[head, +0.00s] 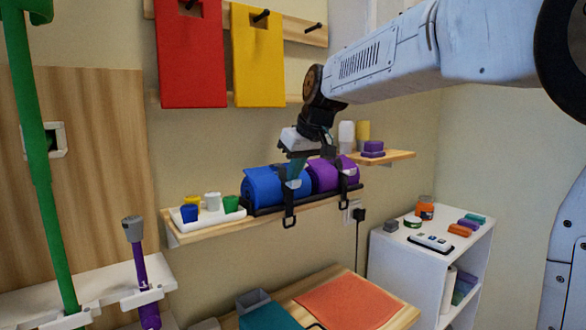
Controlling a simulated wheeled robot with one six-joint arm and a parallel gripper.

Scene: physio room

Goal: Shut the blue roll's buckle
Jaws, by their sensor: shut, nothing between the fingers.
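The blue roll (262,188) lies on a dark tray on the wall shelf, left of the purple roll (324,176). A dark strap (289,208) hangs down the front near the blue roll's right end, with a loop at its lower end below the shelf edge. A grey buckle piece (294,184) shows at the top of this strap. My gripper (296,176) is shut and empty, pointing down at the blue roll's right end, just above or at the buckle piece. The gripper partly hides the roll's top. I cannot tell whether it touches the buckle.
A similar strap (344,188) hangs by the purple roll. A white tray (207,217) with small cups stands at the shelf's left. A smaller shelf (398,156) with bottles and purple blocks is at right. A white cabinet (400,249) and a wooden table (396,316) stand below.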

